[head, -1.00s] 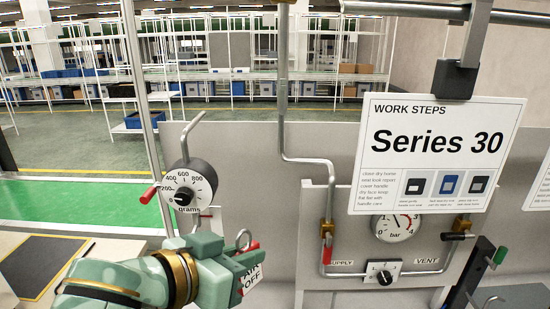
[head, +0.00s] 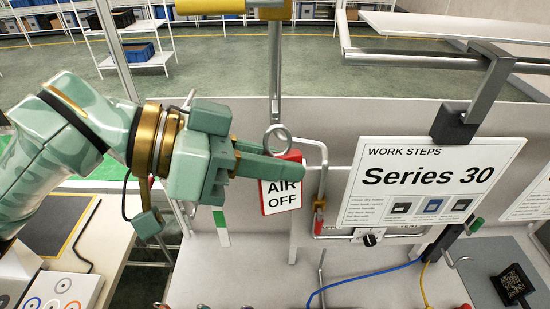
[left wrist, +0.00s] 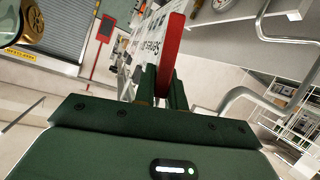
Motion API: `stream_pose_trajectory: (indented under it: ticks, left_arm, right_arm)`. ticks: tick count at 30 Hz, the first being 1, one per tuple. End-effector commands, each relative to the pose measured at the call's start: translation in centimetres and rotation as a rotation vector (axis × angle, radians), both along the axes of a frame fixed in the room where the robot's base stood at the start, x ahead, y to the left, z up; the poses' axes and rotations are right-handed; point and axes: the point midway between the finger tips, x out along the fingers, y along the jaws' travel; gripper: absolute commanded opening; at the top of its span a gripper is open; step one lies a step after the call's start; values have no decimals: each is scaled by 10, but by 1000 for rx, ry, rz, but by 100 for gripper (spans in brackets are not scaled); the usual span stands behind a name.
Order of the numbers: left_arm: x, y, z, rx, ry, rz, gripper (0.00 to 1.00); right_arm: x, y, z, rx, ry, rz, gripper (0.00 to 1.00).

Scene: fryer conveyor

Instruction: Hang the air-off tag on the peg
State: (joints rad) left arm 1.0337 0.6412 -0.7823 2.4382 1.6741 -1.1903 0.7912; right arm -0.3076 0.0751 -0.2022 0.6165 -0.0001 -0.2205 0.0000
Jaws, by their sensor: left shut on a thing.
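The air-off tag (head: 281,192) is a white plate with a red edge and the black words AIR OFF, with a grey metal ring (head: 277,138) at its top. My left gripper (head: 275,162) is shut on it near the top and holds it upright in the air in front of the grey panel. In the left wrist view the tag shows edge-on as a red strip (left wrist: 172,50) between the fingers. I cannot pick out the peg with certainty. My right gripper is not in view.
The Series 30 work-steps sign (head: 427,190) hangs from a metal bracket to the right of the tag. Behind are bent pipes and a valve with a red handle (head: 318,222). A blue hose (head: 360,278) crosses the lower panel area. A white table (head: 112,262) stands at lower left.

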Motion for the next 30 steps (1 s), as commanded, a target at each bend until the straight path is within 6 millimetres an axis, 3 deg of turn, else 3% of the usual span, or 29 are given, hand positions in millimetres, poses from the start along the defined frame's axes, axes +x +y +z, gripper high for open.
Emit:
stream_pose_trajectory:
  ticks: [23, 30]
  left_arm:
    - [56, 0, -8, -2, -3, 1, 0]
    - [68, 0, -12, 0, -1, 1, 0]
  right_arm:
    - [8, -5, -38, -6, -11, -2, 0]
    - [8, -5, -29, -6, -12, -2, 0]
